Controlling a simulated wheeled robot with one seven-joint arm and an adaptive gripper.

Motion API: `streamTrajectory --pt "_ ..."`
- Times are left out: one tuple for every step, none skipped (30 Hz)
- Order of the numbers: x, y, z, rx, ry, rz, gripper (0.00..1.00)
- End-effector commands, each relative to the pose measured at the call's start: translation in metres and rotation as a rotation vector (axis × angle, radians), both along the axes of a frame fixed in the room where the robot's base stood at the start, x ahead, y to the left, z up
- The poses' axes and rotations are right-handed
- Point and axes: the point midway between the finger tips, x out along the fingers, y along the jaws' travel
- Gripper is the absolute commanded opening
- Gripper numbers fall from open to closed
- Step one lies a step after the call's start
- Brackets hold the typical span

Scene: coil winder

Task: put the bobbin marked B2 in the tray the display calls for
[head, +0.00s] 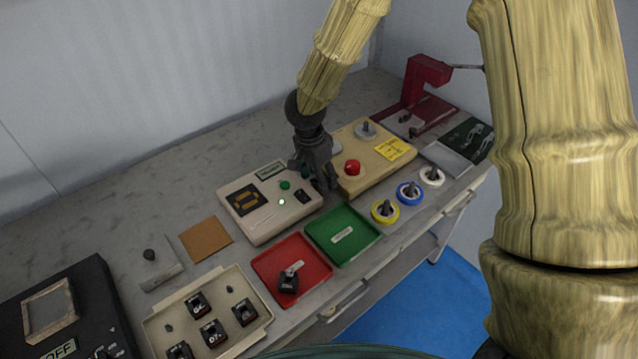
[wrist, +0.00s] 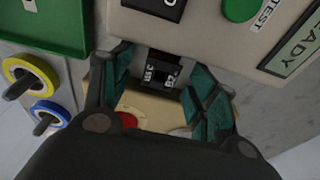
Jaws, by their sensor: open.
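My gripper (head: 318,172) is open and points down at the right end of the cream tester. In the wrist view its jaws (wrist: 162,95) stand either side of a small black block with white lettering (wrist: 160,73); I cannot tell whether they touch it. I cannot read B2 on any piece. Several black marked pieces (head: 213,333) sit in the beige tray (head: 160,335). The red tray (head: 318,257) holds one black piece (head: 288,281). The green tray (head: 358,248) holds only a pale label.
A green light (head: 281,202) is lit on the tester (head: 262,231). Beyond it stands a tan base with a red button (head: 352,167). Yellow (head: 384,211), blue (head: 409,192) and white (head: 432,176) rings line the front edge. A dark OFF box (head: 90,300) stands left.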

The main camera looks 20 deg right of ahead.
Motion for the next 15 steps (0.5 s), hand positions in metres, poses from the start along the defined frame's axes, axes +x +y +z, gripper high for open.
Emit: streamTrajectory --pt "0.0003 -0.0007 -0.0032 -0.002 0.000 0.001 0.59" --pt "0.0005 -0.0010 -0.0048 -0.001 -0.001 0.000 0.59" --pt "0.0006 -0.0013 -0.0065 -0.001 -0.001 0.000 0.59" --pt "0.0005 -0.0013 -0.0074 -0.001 -0.001 0.000 0.59" --pt "0.0006 -0.0014 -0.0080 0.000 -0.001 0.000 0.59" --pt "0.0006 -0.0013 -0.0085 0.000 -0.001 0.000 0.59" --pt "0.0006 -0.0014 -0.0086 0.000 -0.001 0.000 0.59" --pt "0.0007 -0.0014 -0.0087 0.000 -0.001 0.000 0.59" --pt "0.0006 -0.0014 -0.0086 0.000 -0.001 0.000 0.59" --pt "0.0006 -0.0013 -0.0086 0.000 -0.001 0.000 0.59" --pt "0.0006 -0.0013 -0.0085 0.000 -0.001 0.000 0.59" --pt "0.0006 -0.0013 -0.0085 0.000 -0.001 0.000 0.59" --pt "0.0006 -0.0013 -0.0085 0.000 -0.001 0.000 0.53" --pt "0.0006 -0.0013 -0.0085 0.000 -0.001 0.000 0.48" --pt "0.0006 -0.0013 -0.0085 0.000 -0.001 0.000 0.41"
